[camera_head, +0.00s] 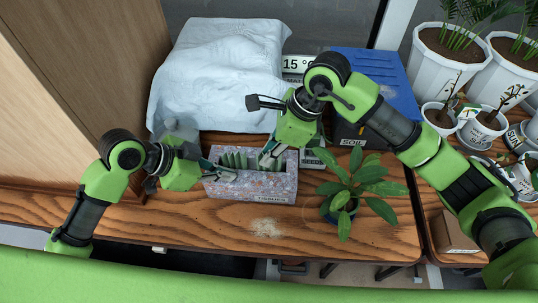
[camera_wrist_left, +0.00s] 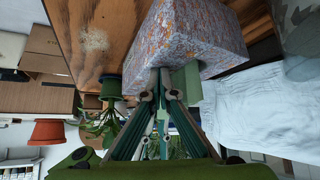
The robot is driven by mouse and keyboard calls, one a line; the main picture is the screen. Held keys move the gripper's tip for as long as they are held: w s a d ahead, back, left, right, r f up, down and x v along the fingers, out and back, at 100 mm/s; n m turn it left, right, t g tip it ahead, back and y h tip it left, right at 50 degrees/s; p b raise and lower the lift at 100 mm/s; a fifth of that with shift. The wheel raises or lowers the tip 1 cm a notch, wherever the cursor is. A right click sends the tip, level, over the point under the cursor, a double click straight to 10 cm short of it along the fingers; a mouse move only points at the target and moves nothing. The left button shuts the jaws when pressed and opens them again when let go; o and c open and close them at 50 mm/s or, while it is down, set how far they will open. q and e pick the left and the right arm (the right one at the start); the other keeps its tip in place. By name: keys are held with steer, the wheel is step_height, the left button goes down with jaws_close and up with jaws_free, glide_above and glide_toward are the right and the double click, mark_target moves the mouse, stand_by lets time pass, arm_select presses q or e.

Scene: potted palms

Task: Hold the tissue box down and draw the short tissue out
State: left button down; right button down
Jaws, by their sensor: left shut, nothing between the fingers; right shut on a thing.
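The tissue box (camera_head: 238,188) stands on the wooden table, speckled grey-purple, with a long top opening. Several green tissues (camera_head: 234,160) stand up in the opening. My left gripper (camera_head: 232,176) is shut and empty, its fingertips at the box's left top edge. In the left wrist view its fingertips (camera_wrist_left: 160,76) meet the speckled box (camera_wrist_left: 195,38), with a green tissue (camera_wrist_left: 186,82) beside them. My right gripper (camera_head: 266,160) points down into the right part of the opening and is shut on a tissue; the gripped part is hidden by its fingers.
A potted leafy plant (camera_head: 342,208) stands close to the box's right. A white plastic-covered bag (camera_head: 222,75) lies behind it, and a blue box (camera_head: 378,82) stands back right. A wooden panel (camera_head: 75,80) bounds the left.

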arm_select(q)
steer(key=shift+s+f, duration=0.1)
steer(key=shift+f, duration=0.15)
arm_select(e)
steer(key=shift+r, duration=2.75)
steer(key=shift+r, duration=0.1)
